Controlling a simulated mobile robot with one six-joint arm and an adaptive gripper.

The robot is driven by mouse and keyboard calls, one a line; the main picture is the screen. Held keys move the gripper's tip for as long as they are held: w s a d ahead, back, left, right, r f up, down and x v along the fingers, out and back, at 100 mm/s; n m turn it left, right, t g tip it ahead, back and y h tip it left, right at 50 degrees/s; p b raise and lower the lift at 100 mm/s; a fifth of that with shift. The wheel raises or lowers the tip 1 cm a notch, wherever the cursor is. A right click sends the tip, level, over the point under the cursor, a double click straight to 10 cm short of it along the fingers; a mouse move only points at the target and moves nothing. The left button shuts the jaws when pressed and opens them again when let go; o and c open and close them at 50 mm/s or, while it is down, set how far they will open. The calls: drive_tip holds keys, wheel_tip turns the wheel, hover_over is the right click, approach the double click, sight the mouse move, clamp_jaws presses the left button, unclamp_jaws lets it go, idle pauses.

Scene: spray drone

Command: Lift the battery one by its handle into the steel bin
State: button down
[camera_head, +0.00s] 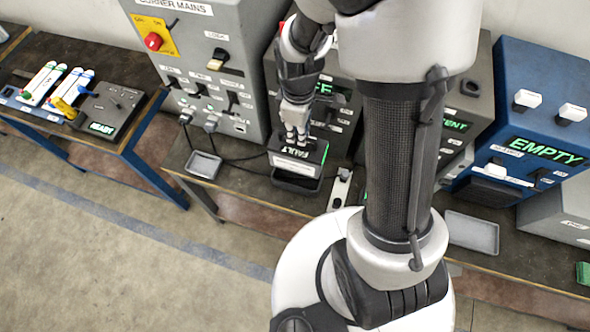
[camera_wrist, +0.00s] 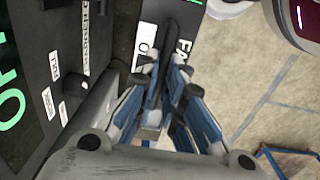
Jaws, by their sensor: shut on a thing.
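A grey mains cabinet (camera_head: 205,62) stands left of the battery, with cables at its foot. Shallow grey trays lie at left (camera_head: 204,165) and right (camera_head: 471,234). A blue unit reading EMPTY (camera_head: 515,120) stands right. A blue-framed bench (camera_head: 135,135) holds a READY panel. Front floor is clear.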

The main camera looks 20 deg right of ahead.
drive_tip(key=shift+w+r+p, duration=0.1)
drive_tip(key=shift+r+p, duration=1.95)
drive_tip(key=shift+r, duration=0.95)
